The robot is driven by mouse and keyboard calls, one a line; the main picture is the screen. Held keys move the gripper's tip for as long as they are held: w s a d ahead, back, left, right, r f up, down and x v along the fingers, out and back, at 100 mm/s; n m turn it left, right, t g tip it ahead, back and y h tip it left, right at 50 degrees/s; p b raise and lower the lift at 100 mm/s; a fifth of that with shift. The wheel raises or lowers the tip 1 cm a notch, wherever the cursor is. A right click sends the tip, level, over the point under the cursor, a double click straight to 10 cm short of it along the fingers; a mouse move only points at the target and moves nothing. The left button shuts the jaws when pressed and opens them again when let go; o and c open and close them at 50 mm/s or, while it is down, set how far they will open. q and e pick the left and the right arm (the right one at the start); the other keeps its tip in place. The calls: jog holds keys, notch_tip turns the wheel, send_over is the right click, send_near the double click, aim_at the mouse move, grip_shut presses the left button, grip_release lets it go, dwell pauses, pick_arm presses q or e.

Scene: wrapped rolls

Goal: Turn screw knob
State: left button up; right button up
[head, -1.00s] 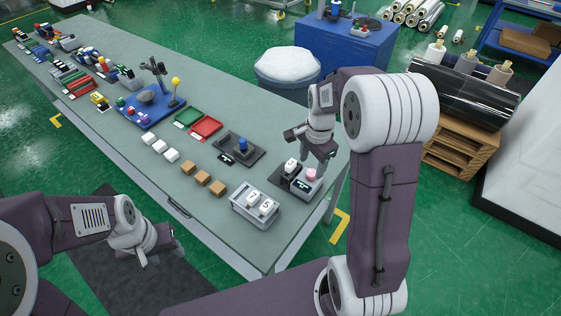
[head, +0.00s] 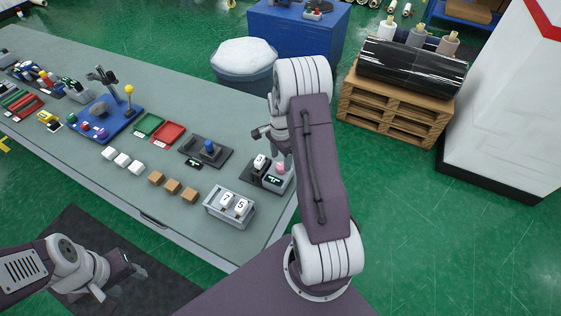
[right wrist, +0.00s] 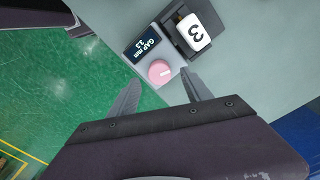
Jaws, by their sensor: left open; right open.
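The pink round knob (head: 281,168) sits on a small grey box near the table's right edge; it shows larger in the right wrist view (right wrist: 160,71). A dark display (right wrist: 150,44) beside it reads a gap in mm. Next to it, a white block marked 3 (right wrist: 195,34) sits in a dark holder. My right gripper (right wrist: 161,80) is open, its fingertips apart on either side of the knob's near edge; I cannot tell whether they touch it. My left gripper (head: 118,280) is open and empty, low at the left, off the table's front edge.
A grey tray (head: 212,221) with white blocks 7 and 5 stands close by. Brown blocks (head: 173,188), white blocks (head: 122,160), and a dark base (head: 214,156) with a blue post lie along the table. The front table strip is clear.

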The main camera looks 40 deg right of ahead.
aim_at(281, 165)
jog(key=shift+s+f, duration=0.1)
jog(key=shift+f, duration=1.4)
grip_shut()
jog(key=shift+n, duration=0.3)
